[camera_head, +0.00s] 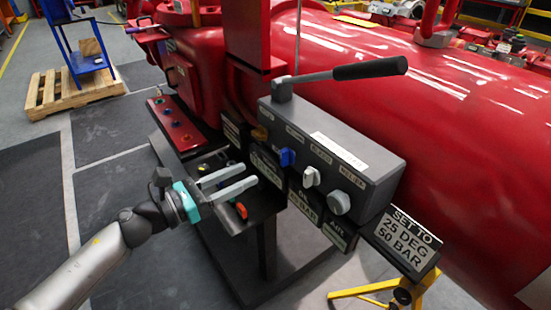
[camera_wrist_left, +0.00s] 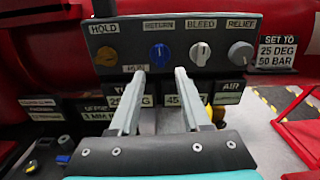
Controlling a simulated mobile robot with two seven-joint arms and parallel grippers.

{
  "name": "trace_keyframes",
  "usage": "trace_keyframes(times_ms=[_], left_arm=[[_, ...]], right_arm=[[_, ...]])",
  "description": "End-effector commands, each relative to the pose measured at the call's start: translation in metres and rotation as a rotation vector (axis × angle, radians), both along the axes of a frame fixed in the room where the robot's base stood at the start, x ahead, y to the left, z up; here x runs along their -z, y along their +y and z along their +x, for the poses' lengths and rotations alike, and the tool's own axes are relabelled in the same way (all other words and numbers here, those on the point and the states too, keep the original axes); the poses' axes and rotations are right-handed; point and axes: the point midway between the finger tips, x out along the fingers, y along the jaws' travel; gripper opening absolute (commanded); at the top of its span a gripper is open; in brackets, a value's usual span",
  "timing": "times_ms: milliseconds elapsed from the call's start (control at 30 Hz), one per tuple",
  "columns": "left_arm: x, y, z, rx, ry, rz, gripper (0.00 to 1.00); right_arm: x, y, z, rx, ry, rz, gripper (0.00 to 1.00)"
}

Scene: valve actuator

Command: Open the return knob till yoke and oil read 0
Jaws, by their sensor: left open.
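The blue return knob (camera_head: 287,157) is on the front of a grey control box (camera_head: 375,190). In the left wrist view the return knob (camera_wrist_left: 159,54) sits under the RETURN label, its white mark upright. My left gripper (camera_head: 250,174) is open and empty, its two fingers pointing at the box, apart from it. In the wrist view the fingertips (camera_wrist_left: 160,73) lie just below the return knob, one to each side. Readout plates hang under the box; the fingers partly hide the one ending in DEG (camera_wrist_left: 148,99) and the one starting with 45 (camera_wrist_left: 174,100). My right gripper is not in view.
The yellow hold knob (camera_wrist_left: 107,57) is left of the return knob; the white bleed knob (camera_wrist_left: 200,53) and grey relief knob (camera_wrist_left: 240,54) are right. A black-handled lever (camera_head: 370,68) rises above the box. A SET TO 25 DEG 50 BAR sign (camera_head: 402,242) stands right.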

Motion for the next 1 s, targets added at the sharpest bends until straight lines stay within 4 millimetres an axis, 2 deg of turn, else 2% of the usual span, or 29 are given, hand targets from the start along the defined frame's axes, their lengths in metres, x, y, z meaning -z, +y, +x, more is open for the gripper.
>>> trace_keyframes(times_ms=[300, 500, 900, 1000], left_arm=[[-0.001, -0.048, 0.035, 0.001, 0.000, -0.002, 0.47], [0.000, -0.068, 0.049, -0.001, 0.002, -0.001, 0.47], [0.000, -0.074, 0.054, -0.001, 0.001, 0.000, 0.47], [0.000, -0.074, 0.053, 0.000, 0.001, 0.000, 0.39]], right_arm=[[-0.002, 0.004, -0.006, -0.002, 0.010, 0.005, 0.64], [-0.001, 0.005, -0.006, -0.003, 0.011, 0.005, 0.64], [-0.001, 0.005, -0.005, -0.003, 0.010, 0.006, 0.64], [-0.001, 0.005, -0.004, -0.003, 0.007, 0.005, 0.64]])
